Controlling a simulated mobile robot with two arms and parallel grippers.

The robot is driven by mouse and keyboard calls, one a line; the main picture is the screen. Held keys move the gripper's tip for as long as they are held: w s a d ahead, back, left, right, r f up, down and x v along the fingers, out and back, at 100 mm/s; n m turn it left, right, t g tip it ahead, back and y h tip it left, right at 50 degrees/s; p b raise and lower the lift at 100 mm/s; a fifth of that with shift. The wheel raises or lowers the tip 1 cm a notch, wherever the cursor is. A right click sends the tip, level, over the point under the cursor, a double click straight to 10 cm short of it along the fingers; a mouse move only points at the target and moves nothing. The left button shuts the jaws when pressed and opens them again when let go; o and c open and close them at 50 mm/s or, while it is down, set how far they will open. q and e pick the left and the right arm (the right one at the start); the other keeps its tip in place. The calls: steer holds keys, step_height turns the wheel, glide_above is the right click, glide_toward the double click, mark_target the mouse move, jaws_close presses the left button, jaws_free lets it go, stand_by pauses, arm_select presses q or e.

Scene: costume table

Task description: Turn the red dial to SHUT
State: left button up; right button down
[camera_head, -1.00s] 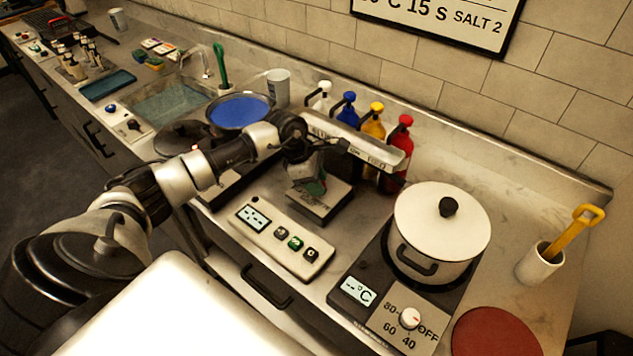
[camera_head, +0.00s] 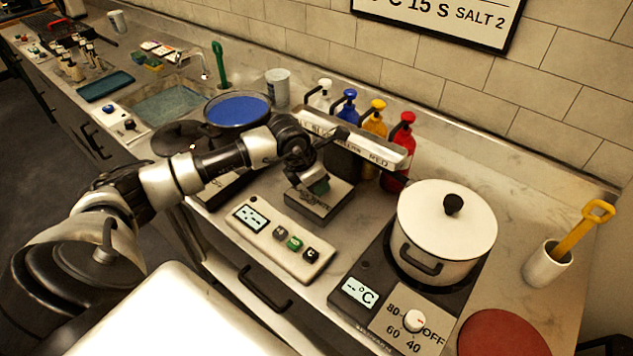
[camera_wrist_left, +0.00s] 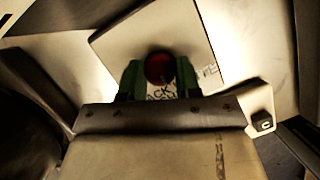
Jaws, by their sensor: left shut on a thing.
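The red dial (camera_wrist_left: 160,68) is a round knob on a pale plate (camera_wrist_left: 205,45) in the left wrist view. Only parts of the plate's lettering show, and I cannot read SHUT. My left gripper (camera_wrist_left: 158,76) has its green fingers on both sides of the dial and is shut on it. In the head view my left gripper (camera_head: 318,187) points down onto a small grey box (camera_head: 318,206) behind the button panel. The gripper hides the dial there. My right gripper is not in view.
A panel with a display and buttons (camera_head: 275,243) lies in front of the box. A rack (camera_head: 378,150) with several coloured bottles stands behind it. A white lidded pot (camera_head: 440,232) on a hotplate stands to the right. A blue pan (camera_head: 238,109) is at the left.

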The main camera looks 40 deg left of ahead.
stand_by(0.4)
arm_select(q)
steer(key=o, duration=0.9)
steer(key=shift+o, duration=0.2)
steer(key=shift+r, duration=0.1)
steer(key=b+v, duration=0.2)
steer(key=v, duration=0.8)
steer(key=shift+s+r, duration=0.2)
steer(key=shift+r, duration=0.1)
steer(key=shift+s+f, duration=0.1)
steer(key=shift+f, duration=0.05)
